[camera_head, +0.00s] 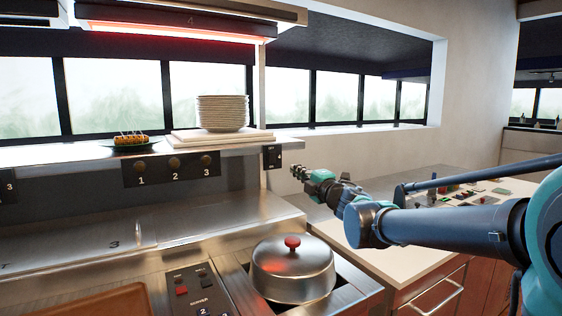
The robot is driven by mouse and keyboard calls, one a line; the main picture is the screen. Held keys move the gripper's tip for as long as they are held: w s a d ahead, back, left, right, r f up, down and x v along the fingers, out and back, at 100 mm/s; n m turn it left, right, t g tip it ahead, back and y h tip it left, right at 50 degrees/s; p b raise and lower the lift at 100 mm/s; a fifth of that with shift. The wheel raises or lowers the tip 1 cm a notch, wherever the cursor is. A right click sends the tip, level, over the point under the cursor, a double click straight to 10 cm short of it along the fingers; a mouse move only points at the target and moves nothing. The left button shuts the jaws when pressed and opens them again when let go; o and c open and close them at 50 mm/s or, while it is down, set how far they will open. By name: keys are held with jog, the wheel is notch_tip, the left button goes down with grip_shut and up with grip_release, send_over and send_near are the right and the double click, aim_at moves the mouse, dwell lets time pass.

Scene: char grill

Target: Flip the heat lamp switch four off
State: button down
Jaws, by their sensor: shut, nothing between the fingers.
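The heat lamp switch four (272,157) is a small dark box marked 4 under the right end of the steel shelf. Its toggle is too small to tell whether it is on or off. A heat lamp (170,29) above the shelf glows red. My gripper (297,171) is shut and empty. In the picture it is just right of the switch box and a little lower, its fingers pointing left toward it. A small gap shows between them in the picture; I cannot tell the depth.
A dark panel with knobs 1, 2 and 3 (171,169) hangs left of the switch. A plate stack (222,112) stands on the shelf (60,157). A domed lid (292,273) with a red knob sits below. A pale counter (386,233) lies under my arm.

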aim_at(272, 154)
jog(key=x, duration=1.3)
jog(key=shift+w+a+r, duration=0.1)
jog(key=shift+w+a, duration=0.15)
jog(key=shift+w, duration=0.1)
jog(key=shift+w+a+r, duration=0.15)
jog(key=shift+w+a, duration=0.1)
